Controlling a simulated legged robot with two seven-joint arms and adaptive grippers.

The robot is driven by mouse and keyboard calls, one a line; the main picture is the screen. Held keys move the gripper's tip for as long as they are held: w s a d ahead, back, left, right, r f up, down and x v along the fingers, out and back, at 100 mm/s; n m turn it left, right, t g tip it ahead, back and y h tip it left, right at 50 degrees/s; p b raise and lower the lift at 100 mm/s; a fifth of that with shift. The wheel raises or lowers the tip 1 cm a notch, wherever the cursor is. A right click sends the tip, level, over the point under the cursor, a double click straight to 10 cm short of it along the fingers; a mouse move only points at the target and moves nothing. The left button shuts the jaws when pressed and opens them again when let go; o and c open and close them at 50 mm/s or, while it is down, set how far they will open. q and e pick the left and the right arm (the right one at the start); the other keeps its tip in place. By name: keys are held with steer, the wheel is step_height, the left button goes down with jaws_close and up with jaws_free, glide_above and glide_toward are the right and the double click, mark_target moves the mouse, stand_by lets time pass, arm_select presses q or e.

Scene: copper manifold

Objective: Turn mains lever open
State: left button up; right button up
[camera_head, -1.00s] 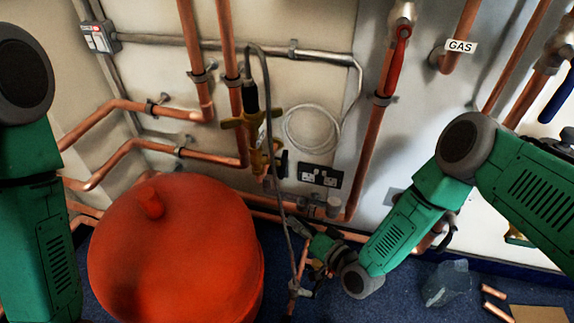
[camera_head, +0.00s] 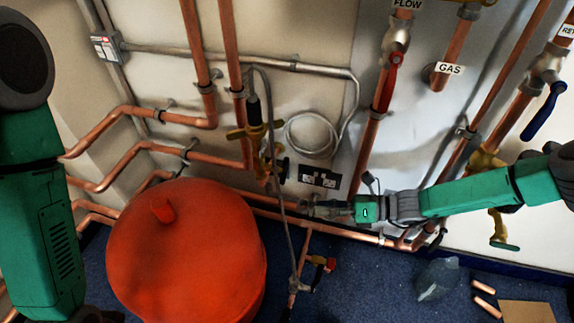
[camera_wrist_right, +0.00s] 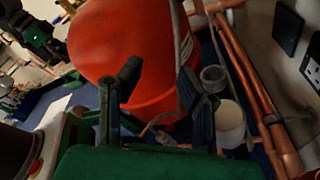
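No lever is visibly labelled mains. A small valve with a red handle (camera_head: 328,264) sits on the low copper pipe near the floor, right of the red tank. A long red lever (camera_head: 389,82) lies along the pipe labelled FLOW, and a blue lever (camera_head: 543,110) hangs on the pipe at right. My right gripper (camera_head: 318,209) points left near the wall, below the black socket, above and apart from the small red handle. In the right wrist view its two fingers (camera_wrist_right: 165,85) are spread with nothing between them. My left arm stands at the left edge; its gripper is not clearly visible.
The red tank (camera_head: 185,250) fills the lower middle-left. A grey hose (camera_head: 277,165) hangs beside the brass valve (camera_head: 256,132). Copper pipes run along the wall. A clear plastic container (camera_head: 438,278) and copper offcuts (camera_head: 485,300) lie on the blue floor, which is partly clear.

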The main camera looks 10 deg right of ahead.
mark_target(287, 173)
steer(key=w+d+r+m+t, duration=0.1)
steer(key=w+d+r, duration=0.1)
steer(key=w+d+r+m+t+y, duration=0.1)
steer(key=w+d+r+m+t, duration=0.1)
steer(key=shift+w+d+r, duration=0.1)
steer(key=shift+d+r, duration=0.05)
steer(key=shift+d, duration=0.15)
steer(key=b+x, duration=0.2)
steer(key=x, duration=1.1)
steer(key=shift+w+a+b, duration=0.15)
steer(key=shift+a+b, duration=0.15)
steer(key=shift+b, duration=0.1)
jaws_close()
